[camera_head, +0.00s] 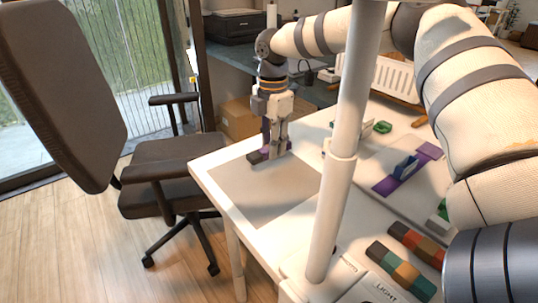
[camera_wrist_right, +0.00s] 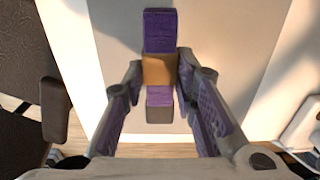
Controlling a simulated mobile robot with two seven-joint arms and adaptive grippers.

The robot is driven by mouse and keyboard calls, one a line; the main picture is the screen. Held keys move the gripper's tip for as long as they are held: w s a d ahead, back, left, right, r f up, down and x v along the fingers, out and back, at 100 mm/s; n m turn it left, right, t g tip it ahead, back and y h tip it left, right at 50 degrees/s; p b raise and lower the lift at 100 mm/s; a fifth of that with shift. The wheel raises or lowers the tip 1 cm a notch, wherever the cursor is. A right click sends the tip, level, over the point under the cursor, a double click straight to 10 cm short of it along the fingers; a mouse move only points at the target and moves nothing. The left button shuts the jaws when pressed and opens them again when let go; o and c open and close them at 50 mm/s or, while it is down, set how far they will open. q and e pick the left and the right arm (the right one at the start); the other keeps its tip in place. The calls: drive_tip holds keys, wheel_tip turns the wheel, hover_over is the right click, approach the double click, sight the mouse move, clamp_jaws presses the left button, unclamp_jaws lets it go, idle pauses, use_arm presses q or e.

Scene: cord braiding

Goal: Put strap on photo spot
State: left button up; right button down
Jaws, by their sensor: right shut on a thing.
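The strap (camera_wrist_right: 160,30) is a segmented bar with purple, tan and grey blocks in the right wrist view. My right gripper (camera_head: 276,146) points down over the grey mat on the table, its fingers closed on the strap's middle part. In the head view the strap's dark and purple end (camera_head: 256,157) shows beside the fingers, low at the mat. I cannot tell whether it touches the mat. The grey mat (camera_head: 250,197), which looks like the photo spot, lies at the table's left corner. My left gripper is not in view.
Two striped block bars (camera_head: 400,271) (camera_head: 417,243) lie at the table's front right, near a box marked LIGHT (camera_head: 383,291). A purple strip (camera_head: 386,186) with a blue upright piece lies at right. A white rack (camera_head: 402,78) stands behind. An office chair (camera_head: 172,165) is at left.

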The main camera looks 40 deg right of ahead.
wheel_tip(320, 180, down, 3)
drive_tip(key=shift+s+f, duration=0.1)
drive_tip(key=shift+r, duration=0.2)
drive_tip(key=shift+f, duration=0.1)
drive_tip(key=c, duration=1.3)
unclamp_jaws()
drive_tip(key=shift+f, duration=0.1)
wheel_tip(320, 180, up, 12)
drive_tip(key=shift+r+p, duration=0.2)
drive_tip(key=shift+p, duration=0.25)
